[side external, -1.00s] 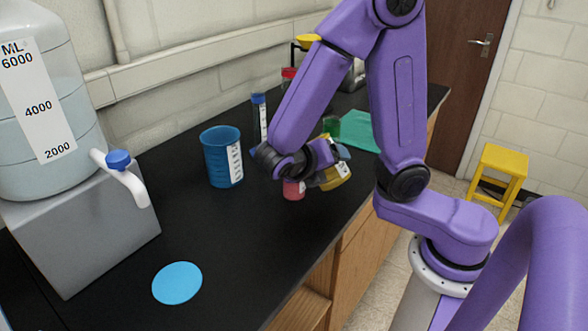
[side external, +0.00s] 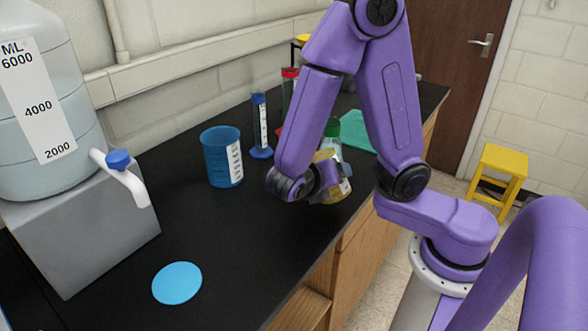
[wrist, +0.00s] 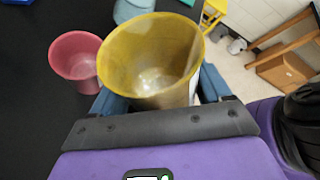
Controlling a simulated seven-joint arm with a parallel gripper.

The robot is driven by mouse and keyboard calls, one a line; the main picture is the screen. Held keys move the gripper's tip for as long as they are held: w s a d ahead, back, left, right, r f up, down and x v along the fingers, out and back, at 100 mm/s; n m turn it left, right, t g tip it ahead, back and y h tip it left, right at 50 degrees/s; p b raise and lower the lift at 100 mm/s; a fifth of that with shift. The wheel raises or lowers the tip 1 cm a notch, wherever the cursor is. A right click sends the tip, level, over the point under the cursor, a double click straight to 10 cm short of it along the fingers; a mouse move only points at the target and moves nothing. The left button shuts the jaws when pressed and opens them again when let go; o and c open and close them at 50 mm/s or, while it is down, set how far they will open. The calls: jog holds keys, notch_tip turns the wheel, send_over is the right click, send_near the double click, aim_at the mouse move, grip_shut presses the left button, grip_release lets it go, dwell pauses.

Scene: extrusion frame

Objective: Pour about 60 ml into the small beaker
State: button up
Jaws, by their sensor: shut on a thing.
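My gripper (wrist: 158,97) is shut on a yellow beaker (wrist: 150,50), with a blue finger on each side of it. In the wrist view I look into its open mouth; the bottom is bright, and I cannot tell how much liquid is inside. In the side view the yellow beaker (side external: 330,168) is partly hidden by my gripper (side external: 324,180) and looks close to upright. A smaller pink-red beaker (wrist: 75,55) stands on the black bench, left of and apart from the yellow one. My arm hides it in the side view. Its fill level is unclear.
A blue beaker (side external: 222,158), a blue-capped cylinder (side external: 260,126) and a red-topped cylinder (side external: 289,92) stand towards the wall. A large jug (side external: 45,110) with a spigot sits on a grey block at left. A blue disc (side external: 177,283) lies on the clear front bench.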

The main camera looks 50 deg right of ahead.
aim_at(340, 196)
jog(key=shift+s+f+m, duration=0.15)
jog(key=shift+f, duration=0.35)
jog(key=shift+s+f+m, duration=0.15)
jog(key=shift+f, duration=0.35)
jog(key=shift+s+f+m+t, duration=0.15)
jog(key=shift+s+m+t, duration=0.6)
jog(key=shift+t, duration=0.25)
jog(key=shift+s+f+m+t+h, duration=0.3)
jog(key=shift+s+m+t, duration=0.45)
jog(key=shift+m+t, duration=0.15)
